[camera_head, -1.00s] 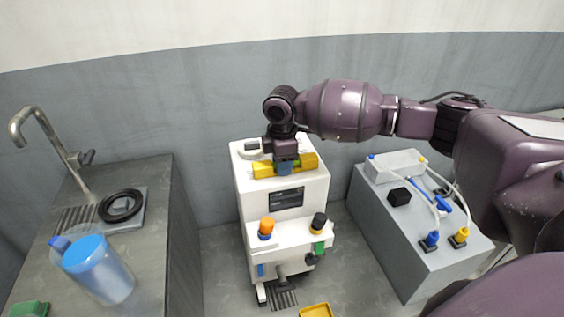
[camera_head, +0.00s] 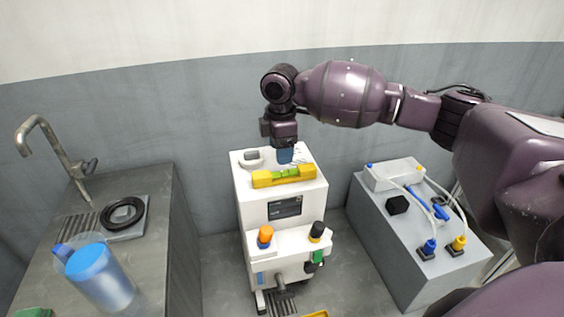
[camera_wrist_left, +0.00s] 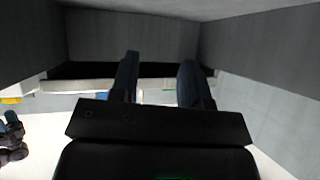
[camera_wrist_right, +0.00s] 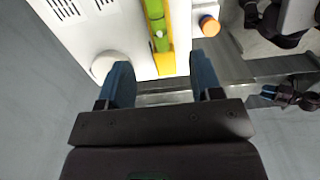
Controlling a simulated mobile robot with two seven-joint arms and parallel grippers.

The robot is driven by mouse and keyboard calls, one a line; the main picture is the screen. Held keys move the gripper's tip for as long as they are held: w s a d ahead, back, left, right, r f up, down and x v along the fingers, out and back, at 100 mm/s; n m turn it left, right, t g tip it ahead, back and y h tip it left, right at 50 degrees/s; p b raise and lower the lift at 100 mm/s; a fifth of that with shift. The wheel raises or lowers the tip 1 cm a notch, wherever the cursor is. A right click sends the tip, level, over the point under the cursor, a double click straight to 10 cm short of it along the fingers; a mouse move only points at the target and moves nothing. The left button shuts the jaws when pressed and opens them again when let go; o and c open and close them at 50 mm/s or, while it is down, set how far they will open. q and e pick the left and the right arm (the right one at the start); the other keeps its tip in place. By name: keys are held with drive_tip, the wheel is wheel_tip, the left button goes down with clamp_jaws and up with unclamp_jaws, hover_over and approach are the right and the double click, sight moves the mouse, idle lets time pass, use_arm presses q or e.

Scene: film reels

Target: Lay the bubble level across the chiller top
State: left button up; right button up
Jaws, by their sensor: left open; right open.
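The yellow bubble level (camera_head: 284,176) with its green vial lies flat on the white chiller top (camera_head: 312,190), running left to right across it near the front edge. It also shows in the right wrist view (camera_wrist_right: 158,35). My right gripper (camera_head: 286,158) hangs just above and behind the level. Its blue fingers (camera_wrist_right: 160,85) are apart with nothing between them, and the level lies beyond the fingertips. My left gripper (camera_wrist_left: 160,75) shows only in its own wrist view, open and empty, facing grey surfaces.
A white ring-shaped handle or cap (camera_head: 253,158) stands on the chiller's back left. Orange (camera_head: 265,235) and black (camera_head: 317,230) knobs sit on its lower front ledge. A grey box with hoses (camera_head: 400,235) stands at right.

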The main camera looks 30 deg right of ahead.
sight(281, 171)
drive_tip(key=shift+r, duration=2.25)
